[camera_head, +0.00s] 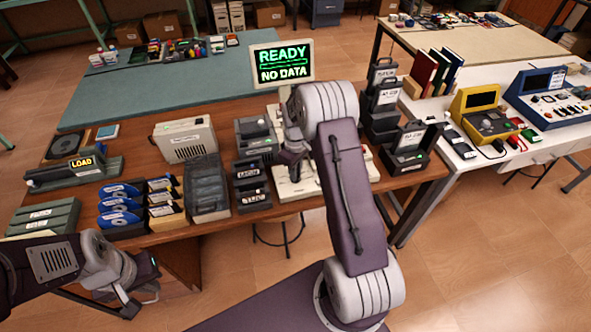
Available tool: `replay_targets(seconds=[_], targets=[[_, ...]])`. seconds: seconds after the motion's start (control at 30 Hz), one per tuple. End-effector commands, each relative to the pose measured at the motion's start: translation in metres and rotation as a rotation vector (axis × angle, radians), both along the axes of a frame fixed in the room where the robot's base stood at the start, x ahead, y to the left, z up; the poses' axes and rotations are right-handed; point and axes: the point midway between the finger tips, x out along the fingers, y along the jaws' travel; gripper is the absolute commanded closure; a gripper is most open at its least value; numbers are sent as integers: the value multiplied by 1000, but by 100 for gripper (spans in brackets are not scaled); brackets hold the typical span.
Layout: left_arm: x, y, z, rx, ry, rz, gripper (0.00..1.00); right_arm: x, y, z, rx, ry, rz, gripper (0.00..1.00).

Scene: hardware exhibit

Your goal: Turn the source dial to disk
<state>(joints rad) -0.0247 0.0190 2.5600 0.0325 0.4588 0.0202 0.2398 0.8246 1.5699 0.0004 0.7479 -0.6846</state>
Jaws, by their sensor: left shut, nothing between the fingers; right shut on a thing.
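My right gripper (290,168) points down at the computer's front and is shut on a small part there, which I take for the source dial. The dial itself is hidden behind the fingers, so its setting cannot be read. My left gripper (143,304) is shut and empty, low at the left, in front of the wooden desk (228,222) and apart from everything.
Blue disks (120,203) in holders, a grey disk box (206,187) and a "LOAD" unit (75,172) stand on the desk's left. Black cases (381,105) stand right of my arm. A white table (462,150) with a yellow device (482,112) adjoins on the right.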

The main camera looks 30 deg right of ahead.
Motion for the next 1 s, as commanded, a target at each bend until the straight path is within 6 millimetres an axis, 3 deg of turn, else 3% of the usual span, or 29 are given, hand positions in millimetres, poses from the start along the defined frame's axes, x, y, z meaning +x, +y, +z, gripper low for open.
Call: replay_targets(seconds=[1.0], targets=[[0,0,31,0,0,0,100,2,-1,2,0,-5,-884,100]])
